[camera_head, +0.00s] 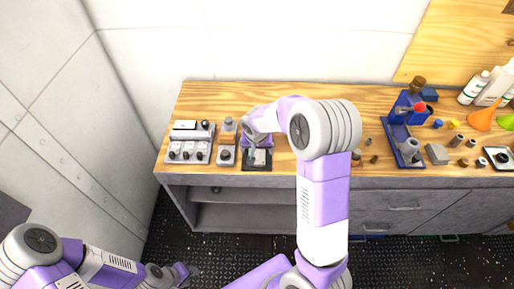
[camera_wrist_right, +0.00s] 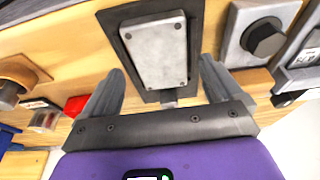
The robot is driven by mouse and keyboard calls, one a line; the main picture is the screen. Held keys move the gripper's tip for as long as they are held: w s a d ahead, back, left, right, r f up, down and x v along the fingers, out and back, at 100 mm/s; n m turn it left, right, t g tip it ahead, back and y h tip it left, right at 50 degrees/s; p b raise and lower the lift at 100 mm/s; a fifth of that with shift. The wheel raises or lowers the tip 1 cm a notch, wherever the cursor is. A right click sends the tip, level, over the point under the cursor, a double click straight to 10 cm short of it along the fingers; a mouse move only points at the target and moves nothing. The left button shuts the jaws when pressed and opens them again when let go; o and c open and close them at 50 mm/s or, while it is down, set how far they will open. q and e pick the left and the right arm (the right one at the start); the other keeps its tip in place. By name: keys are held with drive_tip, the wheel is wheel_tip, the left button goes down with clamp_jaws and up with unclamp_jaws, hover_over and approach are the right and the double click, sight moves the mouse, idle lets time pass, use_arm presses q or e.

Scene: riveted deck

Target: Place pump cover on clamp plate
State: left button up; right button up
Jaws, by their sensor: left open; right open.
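The pump cover (camera_wrist_right: 155,52), a grey metal rectangle with dark dots near its corners, lies on a dark flat plate (camera_wrist_right: 122,28) that looks like the clamp plate. The dark plate's border shows on several sides of the cover. In the head view the dark plate (camera_head: 264,167) is at the bench's front edge, partly hidden by my right gripper (camera_head: 257,152). In the wrist view my right gripper (camera_wrist_right: 160,82) is open, its fingers apart on either side of the cover's near end. My left gripper (camera_head: 184,272) is open and empty, low at the left, away from the bench.
A grey switch box (camera_head: 189,153) and a block with a dark knob (camera_head: 226,156) stand left of the plate. A blue press-like fixture (camera_head: 400,125), small parts and bottles (camera_head: 474,88) are at the right. My right arm hides the bench's middle.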

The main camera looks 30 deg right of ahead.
drive_tip(key=p+v, duration=0.2)
drive_tip(key=v, duration=0.9)
drive_tip(key=n+y, duration=0.1)
drive_tip(key=n, duration=0.1)
approach(257, 161)
drive_tip(key=shift+g, duration=0.3)
drive_tip(key=a+f, duration=0.1)
drive_tip(key=w+a+f, duration=0.1)
drive_tip(key=a+f, duration=0.1)
drive_tip(key=shift+a, duration=0.35)
drive_tip(key=s+a+f+n+y, duration=0.1)
drive_tip(key=s+a+f+y, duration=0.1)
drive_tip(key=s+a+f, duration=0.5)
drive_tip(key=s+a+f+g+y, duration=0.1)
drive_tip(key=s+a+f+y, duration=0.1)
drive_tip(key=s+a+f, duration=0.5)
drive_tip(key=s+f, duration=0.4)
drive_tip(key=f, duration=0.3)
drive_tip(key=shift+s+f+n+y, duration=0.25)
drive_tip(key=shift+f+n+y, duration=0.05)
drive_tip(key=shift+n+y, duration=0.1)
drive_tip(key=shift+a, duration=0.1)
